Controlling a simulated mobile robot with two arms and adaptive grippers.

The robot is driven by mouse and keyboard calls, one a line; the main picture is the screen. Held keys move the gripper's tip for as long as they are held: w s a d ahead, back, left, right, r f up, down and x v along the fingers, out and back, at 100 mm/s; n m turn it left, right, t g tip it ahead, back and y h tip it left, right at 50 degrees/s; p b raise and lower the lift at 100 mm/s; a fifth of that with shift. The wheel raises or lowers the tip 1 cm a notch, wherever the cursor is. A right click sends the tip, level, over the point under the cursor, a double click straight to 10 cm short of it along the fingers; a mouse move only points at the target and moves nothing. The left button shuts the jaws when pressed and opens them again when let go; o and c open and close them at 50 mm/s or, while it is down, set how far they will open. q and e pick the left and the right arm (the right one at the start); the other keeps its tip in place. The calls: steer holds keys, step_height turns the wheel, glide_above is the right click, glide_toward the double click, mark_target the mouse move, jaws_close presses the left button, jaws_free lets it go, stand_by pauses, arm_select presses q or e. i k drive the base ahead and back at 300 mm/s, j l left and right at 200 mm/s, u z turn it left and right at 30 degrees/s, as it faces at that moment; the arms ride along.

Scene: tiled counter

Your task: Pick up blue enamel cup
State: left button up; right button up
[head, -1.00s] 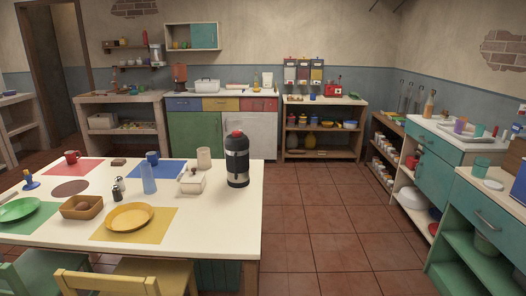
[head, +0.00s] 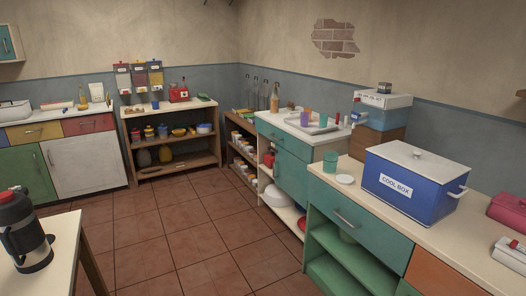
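The blue mug that stood on the dining table a second ago is out of view. A small blue cup (head: 323,120) stands upright on the tray by the far right counter, next to a purple cup (head: 304,118); I cannot tell whether it is enamel. A teal cup (head: 330,162) stands on the nearer right counter, beside a white lid or saucer (head: 344,180). Neither of my grippers shows in the head view.
A blue cool box (head: 413,185) takes up much of the right counter (head: 385,222). The dining table's corner (head: 62,235) with a black flask (head: 24,230) is at the lower left. A shelf unit (head: 172,140) stands at the back. The tiled floor (head: 190,230) between is clear.

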mark_target(156, 104)
steer(key=i+u, duration=0.2)
steer(key=i, duration=0.35)
steer(key=i+l+u, duration=0.2)
steer(key=i, duration=0.35)
steer(key=i+l+u, duration=0.2)
steer(key=i, duration=0.3)
steer(key=i+j+u, duration=0.25)
steer(key=i, duration=0.75)
steer(key=i+l+u, duration=0.1)
steer(key=i+u, duration=0.15)
steer(key=i, duration=0.75)
